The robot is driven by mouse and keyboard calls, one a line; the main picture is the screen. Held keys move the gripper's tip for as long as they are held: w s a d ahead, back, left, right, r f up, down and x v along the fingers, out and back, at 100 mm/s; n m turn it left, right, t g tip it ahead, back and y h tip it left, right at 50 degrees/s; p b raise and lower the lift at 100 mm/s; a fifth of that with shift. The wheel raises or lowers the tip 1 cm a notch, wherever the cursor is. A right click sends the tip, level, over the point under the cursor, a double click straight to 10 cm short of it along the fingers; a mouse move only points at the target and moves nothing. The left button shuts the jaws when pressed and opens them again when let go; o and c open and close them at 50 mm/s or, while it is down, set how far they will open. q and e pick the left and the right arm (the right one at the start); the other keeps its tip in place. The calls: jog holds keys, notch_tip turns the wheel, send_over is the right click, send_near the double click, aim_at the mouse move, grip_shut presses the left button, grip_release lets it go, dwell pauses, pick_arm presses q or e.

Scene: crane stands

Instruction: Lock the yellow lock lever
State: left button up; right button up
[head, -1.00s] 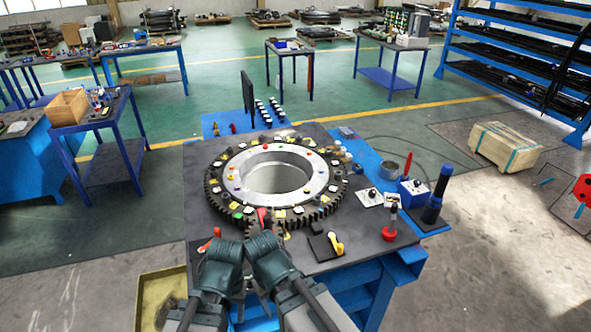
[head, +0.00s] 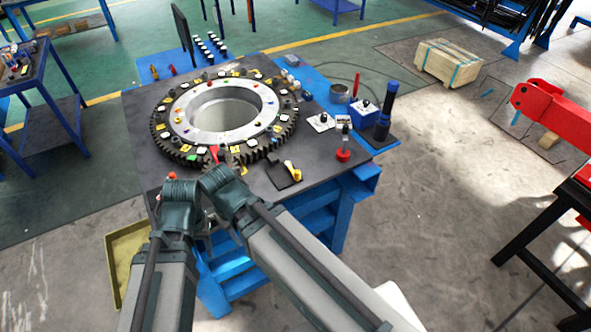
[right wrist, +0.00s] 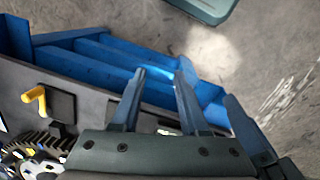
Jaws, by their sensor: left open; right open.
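The yellow lock lever (head: 292,171) sits on a small black base (head: 279,178) near the front right of the dark tabletop. It also shows at the left of the right wrist view (right wrist: 37,99), bent in an L shape. My left gripper (head: 207,223) hangs at the table's front edge, left of the lever and mostly hidden by the arms. My right gripper is hidden behind its arm in the head view. In the right wrist view my right gripper (right wrist: 161,75) is open and empty, apart from the lever. A further finger, likely the left gripper's, shows right of it.
A large black gear ring (head: 275,143) with a metal hub fills the table's middle. A red-based upright part (head: 343,155) stands right of the lever, and a blue-black cylinder (head: 386,112) stands farther right. A red machine (head: 555,110) is at the far right.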

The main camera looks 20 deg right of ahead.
jog(key=shift+y, duration=0.6)
jog(key=w+d, duration=0.1)
jog(key=w, duration=0.1)
jog(key=w+d, duration=0.1)
jog(key=d, duration=0.1)
jog(key=shift+w+d+f, duration=0.15)
jog(key=shift+w, duration=0.2)
grip_shut()
jog(key=w+d+r+t+y, duration=0.1)
jog(key=w+d+y, duration=0.1)
jog(key=d, duration=0.9)
jog(key=w+d+r+m+t+y, duration=0.1)
jog(key=w+d, duration=0.3)
jog(key=d, duration=0.6)
jog(key=w+d+r+m+t+y+b, duration=0.1)
jog(key=w+d+t+y, duration=0.1)
jog(key=d, duration=0.9)
jog(key=shift+w+d+r+t+y, duration=0.25)
jog(key=shift+w+d+t+y, duration=0.2)
jog(key=shift+w, duration=0.65)
jog(key=shift+a, duration=0.1)
